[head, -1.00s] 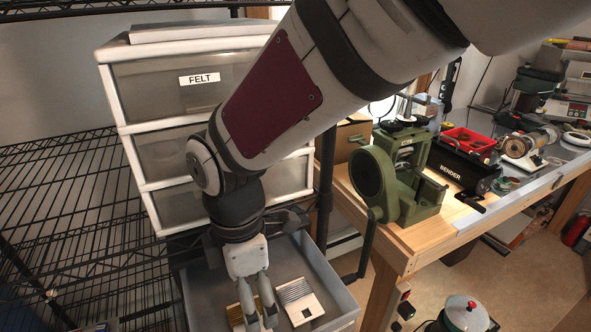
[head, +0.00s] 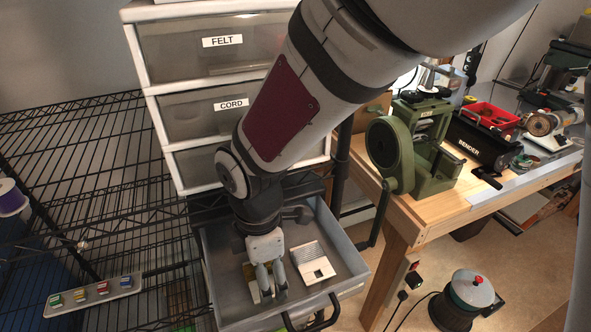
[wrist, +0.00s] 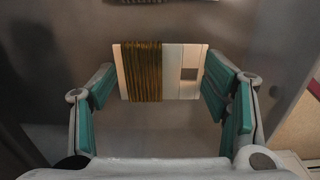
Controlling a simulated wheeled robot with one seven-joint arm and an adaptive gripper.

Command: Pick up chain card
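A pale card wrapped with gold chain strands (wrist: 146,71) lies in the open grey drawer (head: 355,275). In the wrist view it sits between my gripper's teal-padded fingers, with a bare pale part and a square dark cutout on its right. In the head view the fingers hide most of this card (head: 250,272). My gripper (head: 268,297) points down into the drawer and is open, one finger at each end of the card. Whether the fingertips touch it, I cannot tell. A second pale card with silvery strands (head: 313,263) lies to the right; its edge shows at the top of the wrist view.
The drawer unit with FELT and CORD labels (head: 222,41) rises behind. A wire shelf (head: 100,190) with a tray of coloured items (head: 95,293) is left. A wooden bench (head: 425,225) with green machine (head: 410,160) and a black bender (head: 480,140) is right.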

